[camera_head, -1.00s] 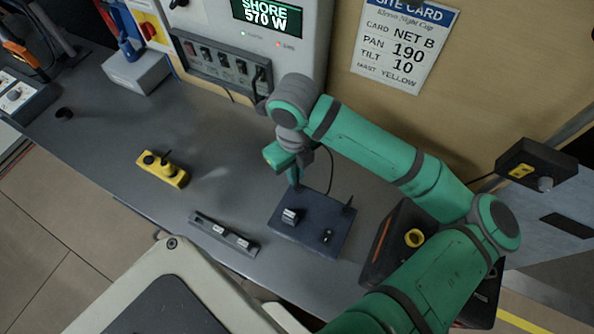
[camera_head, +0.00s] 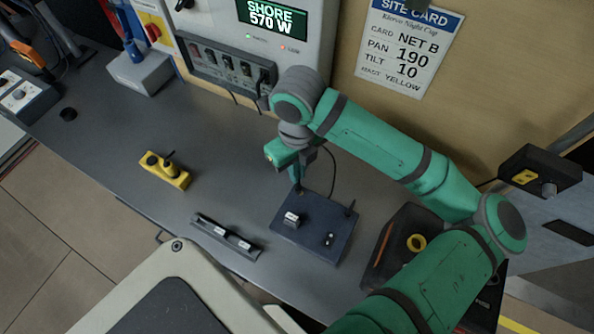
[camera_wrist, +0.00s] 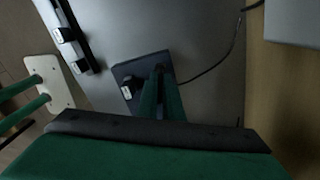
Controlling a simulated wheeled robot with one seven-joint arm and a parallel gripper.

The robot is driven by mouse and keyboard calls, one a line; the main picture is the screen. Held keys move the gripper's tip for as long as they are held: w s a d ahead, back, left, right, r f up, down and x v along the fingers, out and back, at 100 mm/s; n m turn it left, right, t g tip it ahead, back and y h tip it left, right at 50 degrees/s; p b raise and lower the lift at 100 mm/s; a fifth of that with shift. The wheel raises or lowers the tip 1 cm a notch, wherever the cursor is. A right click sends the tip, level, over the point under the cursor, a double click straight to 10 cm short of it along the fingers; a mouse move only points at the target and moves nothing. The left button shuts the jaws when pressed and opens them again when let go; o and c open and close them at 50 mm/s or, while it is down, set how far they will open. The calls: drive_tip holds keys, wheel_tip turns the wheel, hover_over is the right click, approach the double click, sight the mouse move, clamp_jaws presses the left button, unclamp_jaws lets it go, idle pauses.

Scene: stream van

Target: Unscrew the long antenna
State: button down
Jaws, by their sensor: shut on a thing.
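A dark blue box (camera_head: 309,236) lies on the grey bench, with a light block and a small dark knob on top. A short dark stub antenna (camera_head: 350,208) stands at its back right corner. My gripper (camera_head: 297,184) points down at the box's back left corner. Its fingers are shut on a thin dark post there, which I take as the long antenna; the fingers mostly hide it. In the wrist view the green fingers (camera_wrist: 162,82) reach down to the edge of the box (camera_wrist: 123,74). Whether the post is still seated in the box cannot be told.
A narrow rack (camera_head: 228,238) with light pieces lies left of the box. A yellow control box (camera_head: 165,171) lies further left on open bench. A dark case (camera_head: 385,262) with a yellow ring stands right, close under my arm. A power panel (camera_head: 226,68) stands behind.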

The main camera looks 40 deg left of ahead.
drive_tip(key=shift+r, duration=0.15)
drive_tip(key=shift+r, duration=1.45)
drive_tip(key=shift+d, duration=0.2)
